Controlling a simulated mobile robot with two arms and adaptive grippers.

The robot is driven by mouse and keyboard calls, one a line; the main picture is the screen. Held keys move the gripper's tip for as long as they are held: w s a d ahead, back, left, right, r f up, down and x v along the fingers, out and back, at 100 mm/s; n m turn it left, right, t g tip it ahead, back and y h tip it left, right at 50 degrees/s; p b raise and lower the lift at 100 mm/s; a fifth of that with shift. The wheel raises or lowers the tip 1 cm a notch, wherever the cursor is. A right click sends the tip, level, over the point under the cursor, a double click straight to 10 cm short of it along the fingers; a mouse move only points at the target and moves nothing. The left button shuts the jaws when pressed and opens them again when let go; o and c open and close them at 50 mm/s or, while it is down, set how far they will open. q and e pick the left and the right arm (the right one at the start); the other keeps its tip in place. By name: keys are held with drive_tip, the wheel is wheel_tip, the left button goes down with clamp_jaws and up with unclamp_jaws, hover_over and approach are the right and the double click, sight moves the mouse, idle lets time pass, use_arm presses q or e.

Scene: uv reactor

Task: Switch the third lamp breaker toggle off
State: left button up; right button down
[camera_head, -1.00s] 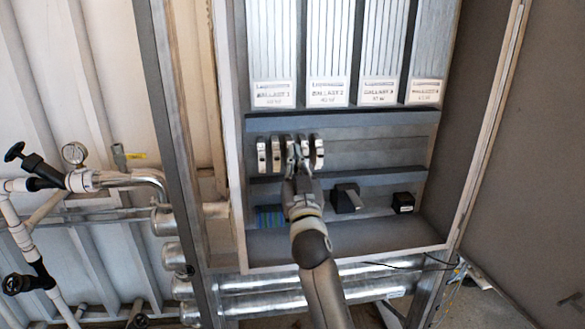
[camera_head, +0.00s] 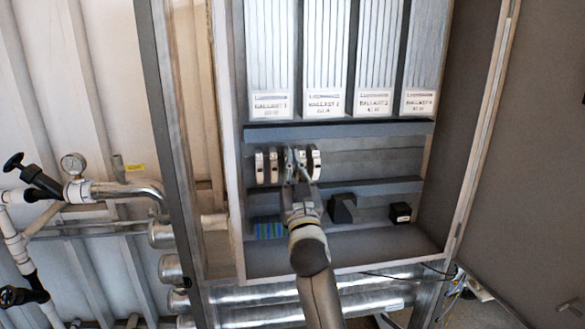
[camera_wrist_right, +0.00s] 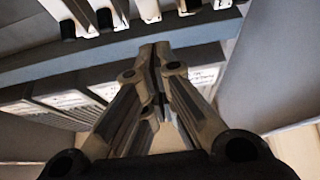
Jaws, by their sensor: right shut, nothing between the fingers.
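A short row of pale breakers sits on the middle shelf of the open cabinet, left of its centre. In the head view the leftmost breaker (camera_head: 259,167), the one beside it (camera_head: 274,166) and the rightmost one (camera_head: 314,162) show. My right gripper (camera_head: 293,168) is in front of the row and hides the breakers between them. In the right wrist view its fingertips (camera_wrist_right: 158,48) are together with nothing between them, near a blue-grey rail below the pale breakers (camera_wrist_right: 150,8). I cannot tell whether they touch a toggle, or which way the toggles point. My left gripper is out of view.
Several labelled ballasts (camera_head: 325,104) stand above the breakers. A dark block (camera_head: 341,208) and a small black block (camera_head: 400,212) sit on the lower shelf, right of my arm. The cabinet's left post (camera_head: 170,120) and open door (camera_head: 525,150) bound the space. Pipes run below.

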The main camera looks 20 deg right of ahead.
use_arm(q)
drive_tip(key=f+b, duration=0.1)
drive_tip(key=b, duration=0.1)
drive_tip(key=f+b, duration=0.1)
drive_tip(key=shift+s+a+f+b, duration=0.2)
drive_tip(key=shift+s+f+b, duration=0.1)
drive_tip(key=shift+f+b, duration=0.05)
use_arm(e)
drive_tip(key=w+f+v, duration=0.1)
drive_tip(key=v, duration=0.8)
drive_tip(key=shift+s+f, duration=0.35)
drive_tip(key=shift+f, duration=0.15)
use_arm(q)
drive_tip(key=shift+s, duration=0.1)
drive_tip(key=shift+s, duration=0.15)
